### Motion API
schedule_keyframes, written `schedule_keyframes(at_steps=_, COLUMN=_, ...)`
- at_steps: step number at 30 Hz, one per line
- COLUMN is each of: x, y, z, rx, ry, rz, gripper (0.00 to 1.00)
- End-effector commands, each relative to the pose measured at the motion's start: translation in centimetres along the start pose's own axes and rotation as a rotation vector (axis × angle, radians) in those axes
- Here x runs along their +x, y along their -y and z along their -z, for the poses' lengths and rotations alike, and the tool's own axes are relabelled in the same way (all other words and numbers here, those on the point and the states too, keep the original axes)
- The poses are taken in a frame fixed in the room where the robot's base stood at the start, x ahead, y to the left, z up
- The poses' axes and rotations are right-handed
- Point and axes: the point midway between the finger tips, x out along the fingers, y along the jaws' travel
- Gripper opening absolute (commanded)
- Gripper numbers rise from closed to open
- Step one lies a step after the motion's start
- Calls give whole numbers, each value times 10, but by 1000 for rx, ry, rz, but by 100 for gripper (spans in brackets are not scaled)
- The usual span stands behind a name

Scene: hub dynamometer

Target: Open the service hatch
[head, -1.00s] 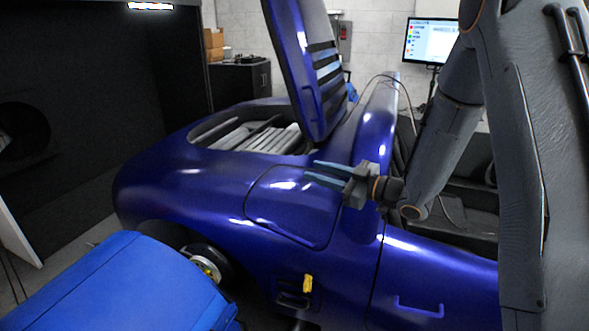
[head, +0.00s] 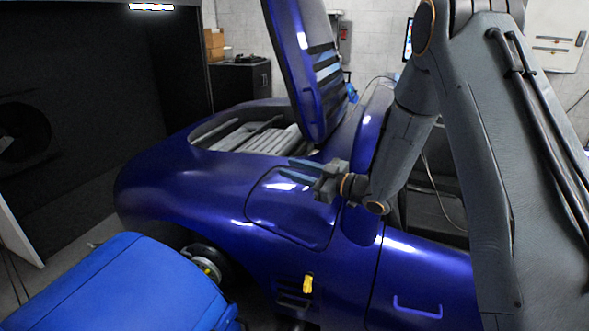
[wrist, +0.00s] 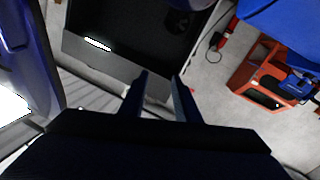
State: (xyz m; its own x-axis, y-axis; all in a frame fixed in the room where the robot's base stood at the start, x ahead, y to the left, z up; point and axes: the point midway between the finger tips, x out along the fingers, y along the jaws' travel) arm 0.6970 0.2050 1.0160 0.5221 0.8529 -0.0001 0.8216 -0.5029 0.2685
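The service hatch appears to be the outlined panel (head: 285,215) in the side of the blue car (head: 165,185). It lies flush in the bodywork and looks closed. My gripper (head: 292,170) is over the panel's upper edge in the head view, its fingers pointing left. Whether it touches the bodywork cannot be told. In the wrist view my gripper (wrist: 160,82) shows two dark fingers apart with nothing between them. The hatch cannot be made out in the wrist view.
The raised engine lid (head: 305,75) stands close behind my gripper. A yellow piece (head: 307,284) sits by a vent low on the car's side. A blue padded block (head: 115,290) is at front left. An orange-red item (wrist: 262,75) lies on the floor.

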Motion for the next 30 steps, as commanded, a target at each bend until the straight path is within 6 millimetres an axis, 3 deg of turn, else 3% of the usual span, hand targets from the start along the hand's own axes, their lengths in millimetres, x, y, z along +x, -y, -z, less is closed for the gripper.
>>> schedule_keyframes(at_steps=3, x=0, y=0, z=0, rx=0, ry=0, rz=0, gripper=26)
schedule_keyframes(at_steps=8, x=0, y=0, z=0, rx=0, ry=0, rz=-1, gripper=0)
schedule_keyframes(at_steps=30, x=-1, y=0, z=0, rx=0, ry=0, rz=-1, gripper=0)
